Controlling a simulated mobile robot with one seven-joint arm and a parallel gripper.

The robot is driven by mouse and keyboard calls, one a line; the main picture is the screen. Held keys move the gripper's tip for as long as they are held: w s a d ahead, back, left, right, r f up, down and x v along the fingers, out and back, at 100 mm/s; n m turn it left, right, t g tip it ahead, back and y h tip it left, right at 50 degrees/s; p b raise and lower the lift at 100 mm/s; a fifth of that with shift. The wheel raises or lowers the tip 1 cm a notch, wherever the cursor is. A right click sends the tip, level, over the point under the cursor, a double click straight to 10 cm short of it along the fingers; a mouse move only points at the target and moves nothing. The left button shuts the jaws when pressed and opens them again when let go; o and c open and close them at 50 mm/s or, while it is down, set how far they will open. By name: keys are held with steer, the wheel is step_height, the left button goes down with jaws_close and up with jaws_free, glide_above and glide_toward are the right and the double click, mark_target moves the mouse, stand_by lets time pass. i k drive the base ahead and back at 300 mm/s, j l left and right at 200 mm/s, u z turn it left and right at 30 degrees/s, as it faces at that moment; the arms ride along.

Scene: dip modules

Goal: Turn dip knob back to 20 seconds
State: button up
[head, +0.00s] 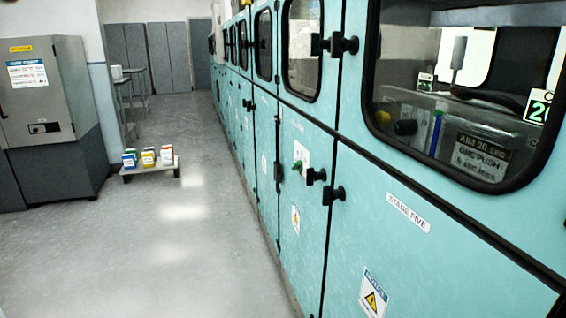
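A row of turquoise machine cabinets (400,250) runs along the right side. Through the window (540,185) of the nearest one, at the right, I see a dark round knob (405,127) with a yellow piece (383,117) beside it. I cannot tell for sure that this is the dip knob, nor read its setting. A sign (483,155) there reads "AIM 20 SEC, ONE PUSH 5 sec less". My gripper is not in view.
Black door latches (335,44) and handles (325,185) stick out from the cabinet fronts. A low cart (150,170) with coloured containers stands left of the aisle, near a grey cabinet (40,95). The grey floor (160,255) between is clear.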

mark_target(298, 165)
steer(key=i+j, duration=0.5)
steer(key=i+j+z, duration=0.1)
steer(key=i+j, duration=0.85)
steer(key=j, duration=0.2)
steer(key=i+j+z, duration=0.1)
steer(key=i+j, duration=0.4)
steer(key=j, duration=0.05)
